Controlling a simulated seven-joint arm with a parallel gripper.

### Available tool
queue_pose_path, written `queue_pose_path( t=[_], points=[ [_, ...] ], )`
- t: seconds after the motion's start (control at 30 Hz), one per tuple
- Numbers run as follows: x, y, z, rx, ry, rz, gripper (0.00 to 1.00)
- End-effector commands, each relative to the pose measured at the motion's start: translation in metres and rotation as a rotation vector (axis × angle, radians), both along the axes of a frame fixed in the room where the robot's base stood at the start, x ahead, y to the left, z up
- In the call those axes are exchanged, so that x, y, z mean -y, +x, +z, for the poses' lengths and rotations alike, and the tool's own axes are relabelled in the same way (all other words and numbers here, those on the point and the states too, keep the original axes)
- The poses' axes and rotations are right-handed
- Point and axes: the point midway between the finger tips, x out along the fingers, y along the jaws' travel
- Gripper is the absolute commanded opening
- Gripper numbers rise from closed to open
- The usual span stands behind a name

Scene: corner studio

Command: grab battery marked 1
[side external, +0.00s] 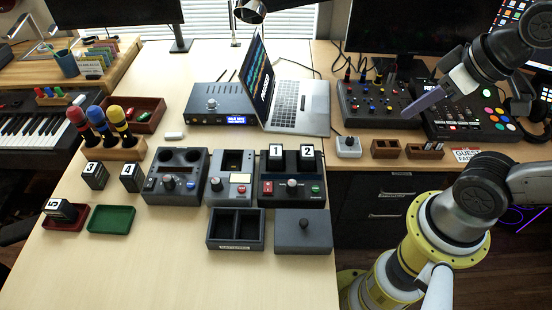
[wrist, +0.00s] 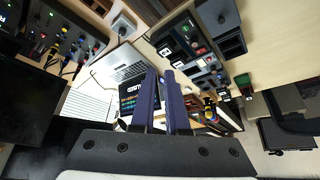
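The battery marked 1 (side external: 275,157) is a dark block with a white label. It stands upright in the left slot of a dark charger (side external: 291,190), beside the battery marked 2 (side external: 307,158). My gripper (side external: 413,112) is up at the right, above the back desk and well apart from the batteries. Its two blue-grey fingers also show in the wrist view (wrist: 160,75), with a narrow empty gap between them.
Batteries 3 (side external: 95,175), 4 (side external: 132,176) and 5 (side external: 60,210) are at the left. A two-slot box (side external: 236,230) and a knobbed lid (side external: 303,231) lie before the charger. A laptop (side external: 300,105) stands behind it.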

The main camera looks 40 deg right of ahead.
Motion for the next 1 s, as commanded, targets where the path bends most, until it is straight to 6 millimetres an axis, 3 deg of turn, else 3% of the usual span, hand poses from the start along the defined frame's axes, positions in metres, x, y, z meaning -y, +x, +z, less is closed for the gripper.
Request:
queue_pose_path(
  t=[0.07,0.47,0.83,1.0],
  points=[
    [0.000,0.000,0.000,0.000,0.000,0.000,0.29],
    [0.000,0.000,0.000,0.000,0.000,0.000,1.00],
    [0.000,0.002,0.004,0.009,-0.033,0.061,1.00],
    [-0.002,0.037,0.037,0.033,-0.104,0.194,1.00]
  ],
)
